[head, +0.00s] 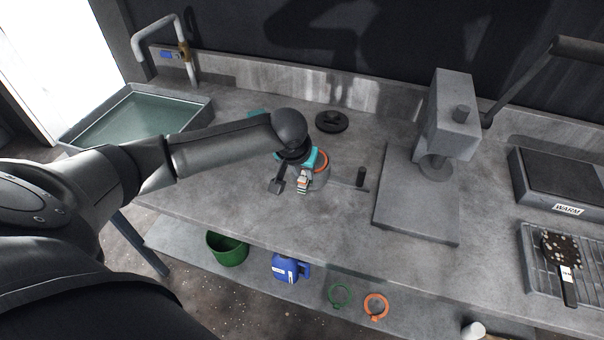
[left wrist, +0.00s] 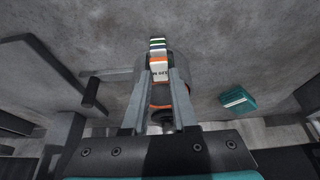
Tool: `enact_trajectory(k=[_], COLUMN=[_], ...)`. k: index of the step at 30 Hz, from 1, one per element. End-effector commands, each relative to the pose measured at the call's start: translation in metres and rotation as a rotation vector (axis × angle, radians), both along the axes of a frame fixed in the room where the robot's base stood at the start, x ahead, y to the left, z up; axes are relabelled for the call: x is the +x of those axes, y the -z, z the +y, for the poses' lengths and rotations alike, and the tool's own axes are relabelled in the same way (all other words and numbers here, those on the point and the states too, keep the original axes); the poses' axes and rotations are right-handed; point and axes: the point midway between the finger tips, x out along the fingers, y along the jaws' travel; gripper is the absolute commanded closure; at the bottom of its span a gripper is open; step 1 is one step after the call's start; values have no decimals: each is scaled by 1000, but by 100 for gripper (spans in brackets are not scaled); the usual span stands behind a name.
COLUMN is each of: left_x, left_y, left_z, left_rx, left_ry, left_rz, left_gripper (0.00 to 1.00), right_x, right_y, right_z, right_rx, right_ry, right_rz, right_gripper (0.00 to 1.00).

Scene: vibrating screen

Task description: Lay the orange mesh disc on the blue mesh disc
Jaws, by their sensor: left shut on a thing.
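My left gripper (head: 303,182) is shut on the tab of the orange mesh disc (head: 321,159), over a round grey body (head: 320,181) on the bench. Only part of the orange rim shows beside my wrist. In the left wrist view, my fingers (left wrist: 160,95) stand on both sides of a white labelled tab (left wrist: 159,70) with an orange edge, and striped tabs lie just beyond it. The blue mesh disc cannot be made out; my gripper and wrist hide much of this spot. Whether the discs touch cannot be told. My right gripper is out of view.
A grey stand (head: 418,205) is to the right, with a short post (head: 360,178) before it. A black round piece (head: 332,121) lies behind. A teal block (left wrist: 238,99) is nearby. A sink (head: 140,115) is at left.

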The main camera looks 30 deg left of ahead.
Motion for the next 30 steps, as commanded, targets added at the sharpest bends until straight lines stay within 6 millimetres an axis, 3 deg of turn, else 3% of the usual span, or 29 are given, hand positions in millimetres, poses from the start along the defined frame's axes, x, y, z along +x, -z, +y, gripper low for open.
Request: enact_trajectory(k=[1,15,16,18,23,30], left_x=[-9,-9,-10,-10,-9,-17], left_y=[14,26,26,26,24,-6], left_z=[-1,-4,-4,-4,-4,-5], left_rx=[0,-6,-6,-7,-7,-5], left_ry=[0,2,2,3,3,3], left_rz=[34,34,35,34,32,35], left_gripper=[100,100,70,62,44,44], right_x=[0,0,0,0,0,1], right_y=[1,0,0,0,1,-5], right_z=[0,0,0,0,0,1], right_rx=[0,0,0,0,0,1], right_ry=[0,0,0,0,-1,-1], right_rz=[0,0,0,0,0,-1], right_gripper=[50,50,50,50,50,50])
